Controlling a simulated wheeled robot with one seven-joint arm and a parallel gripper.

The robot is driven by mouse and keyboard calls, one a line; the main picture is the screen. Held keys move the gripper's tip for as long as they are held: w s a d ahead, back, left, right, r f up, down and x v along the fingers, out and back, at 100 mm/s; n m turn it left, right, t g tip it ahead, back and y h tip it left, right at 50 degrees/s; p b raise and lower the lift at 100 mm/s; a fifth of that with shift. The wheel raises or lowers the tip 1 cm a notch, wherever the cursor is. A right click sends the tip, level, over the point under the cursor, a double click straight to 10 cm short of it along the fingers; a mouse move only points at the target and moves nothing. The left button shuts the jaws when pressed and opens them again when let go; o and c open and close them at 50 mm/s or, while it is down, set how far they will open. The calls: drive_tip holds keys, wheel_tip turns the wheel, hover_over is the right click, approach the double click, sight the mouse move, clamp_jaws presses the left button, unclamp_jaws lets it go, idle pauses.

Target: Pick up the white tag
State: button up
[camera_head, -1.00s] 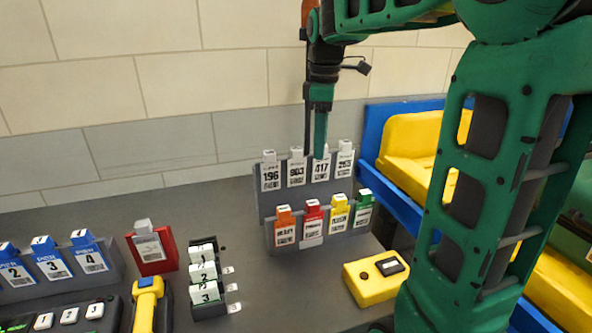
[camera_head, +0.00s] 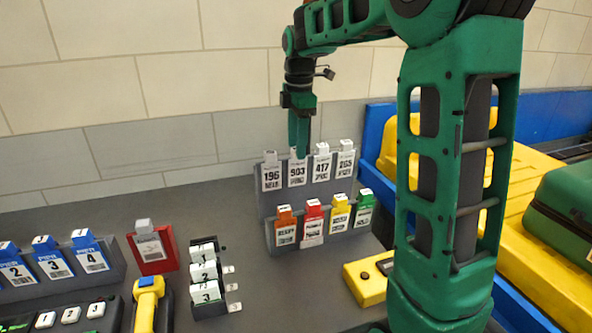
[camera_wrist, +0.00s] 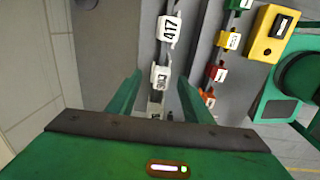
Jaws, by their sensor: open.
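Four-sided white tags with black print stand in the upper row of a grey rack: 196 (camera_head: 271,176), 903 (camera_head: 297,172), 417 (camera_head: 321,165) and 265 (camera_head: 345,163). My gripper (camera_head: 299,154) points down at the top of tag 903, overlapping its tab in the head view. In the wrist view my open fingers (camera_wrist: 159,92) lie to either side of the row line, with tag 903 (camera_wrist: 160,76) between or just beyond them. Tag 417 (camera_wrist: 168,28) is farther up. I cannot tell whether the fingers touch a tag.
Orange (camera_head: 285,229), red (camera_head: 312,223), yellow (camera_head: 339,215) and green (camera_head: 364,210) tags fill the lower row. A yellow box (camera_head: 364,287) sits right of the rack. Blue tags (camera_head: 54,262), a red stand (camera_head: 152,250) and a small numbered holder (camera_head: 205,274) stand left.

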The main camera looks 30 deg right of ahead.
drive_tip(key=shift+w+f, duration=0.2)
drive_tip(key=shift+f, duration=2.15)
drive_tip(key=c, duration=1.2)
drive_tip(key=shift+o, duration=0.2)
drive_tip(key=shift+r, duration=0.1)
drive_tip(key=r, duration=0.6)
drive_tip(key=shift+s+r, duration=0.2)
drive_tip(key=shift+r, duration=0.2)
drive_tip(key=s+a, duration=0.2)
drive_tip(key=s, duration=1.1)
drive_tip(key=shift+s+a, duration=0.4)
drive_tip(key=shift+r, duration=0.1)
wheel_tip(320, 180, up, 6)
drive_tip(key=shift+r, duration=0.2)
